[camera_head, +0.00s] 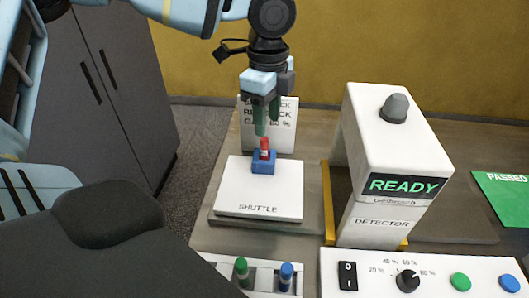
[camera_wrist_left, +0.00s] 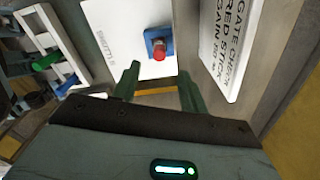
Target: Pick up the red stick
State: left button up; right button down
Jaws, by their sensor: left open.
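The red stick (camera_head: 265,148) stands upright in a small blue holder (camera_head: 263,164) on the white shuttle plate (camera_head: 258,198). In the left wrist view the red stick (camera_wrist_left: 158,50) shows from above, in its blue holder (camera_wrist_left: 167,37). My left gripper (camera_head: 267,123) is open and points down just above the red stick. In the left wrist view its green fingers (camera_wrist_left: 157,85) are apart with nothing between them, and the red stick lies beyond their tips. My right gripper is not in view.
A white detector arch (camera_head: 372,219) reading READY stands right of the shuttle. A sign (camera_head: 283,140) stands behind it. A front rack holds a green stick (camera_head: 241,270) and a blue stick (camera_head: 286,275). A control panel (camera_head: 430,275) is at front right, a green PASSED mat (camera_head: 505,205) far right.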

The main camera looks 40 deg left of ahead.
aim_at(264, 139)
pick_arm(q)
jog(key=shift+s+a+f+p, duration=0.1)
jog(key=shift+a+f+p, duration=0.1)
jog(key=shift+f, duration=1.6)
jog(key=shift+s+a+f+p, duration=0.1)
jog(key=shift+f+p, duration=0.05)
jog(key=shift+f, duration=1.65)
grip_shut()
